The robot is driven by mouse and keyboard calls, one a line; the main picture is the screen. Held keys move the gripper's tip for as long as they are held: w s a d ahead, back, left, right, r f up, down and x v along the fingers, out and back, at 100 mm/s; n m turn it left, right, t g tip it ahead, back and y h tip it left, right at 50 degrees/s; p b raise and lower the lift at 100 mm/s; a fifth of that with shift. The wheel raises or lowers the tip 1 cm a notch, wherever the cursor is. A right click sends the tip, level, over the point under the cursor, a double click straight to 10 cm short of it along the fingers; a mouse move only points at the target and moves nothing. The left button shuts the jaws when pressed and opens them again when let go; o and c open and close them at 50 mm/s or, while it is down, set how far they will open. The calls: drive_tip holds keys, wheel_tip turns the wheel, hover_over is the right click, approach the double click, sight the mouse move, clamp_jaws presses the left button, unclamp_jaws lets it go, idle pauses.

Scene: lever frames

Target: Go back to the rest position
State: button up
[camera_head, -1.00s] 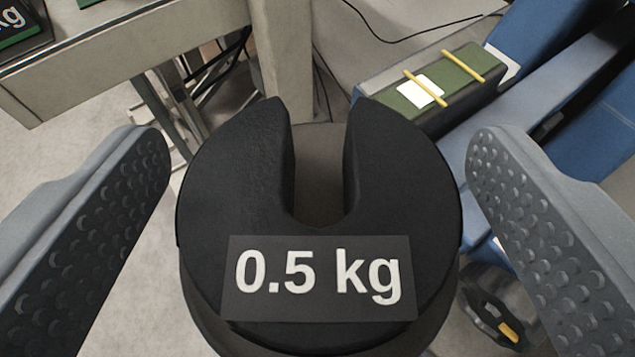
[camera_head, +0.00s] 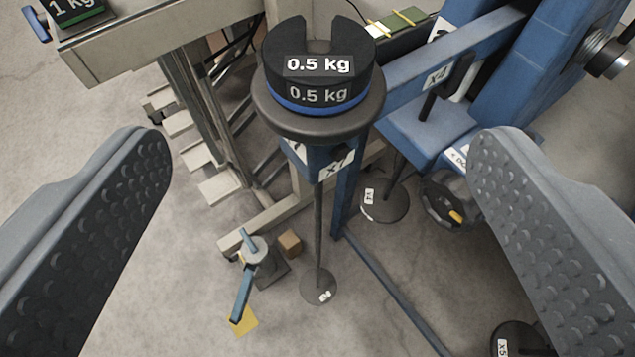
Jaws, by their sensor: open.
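My gripper (camera_head: 318,200) is open and empty. Its two grey studded fingers stand wide apart at the left and right of the view. Beyond and above the gap between them, a black slotted weight marked 0.5 kg (camera_head: 345,45) sits on a round dark plate (camera_head: 318,128). A second 0.5 kg label and a blue band show on the side of the stack below it. The fingers are clear of the weight. The slot of the weight faces away, toward the top of the view.
A blue lever frame (camera_head: 500,75) with several labelled hangers fills the upper right. A beige table (camera_head: 150,45) with a 1 kg weight (camera_head: 75,10) is at upper left. A handwheel (camera_head: 447,198) stands near the right finger. A small blue-handled device (camera_head: 246,265) is low down. Grey floor is open at lower left.

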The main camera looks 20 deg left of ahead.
drive_tip(key=shift+v, duration=0.75)
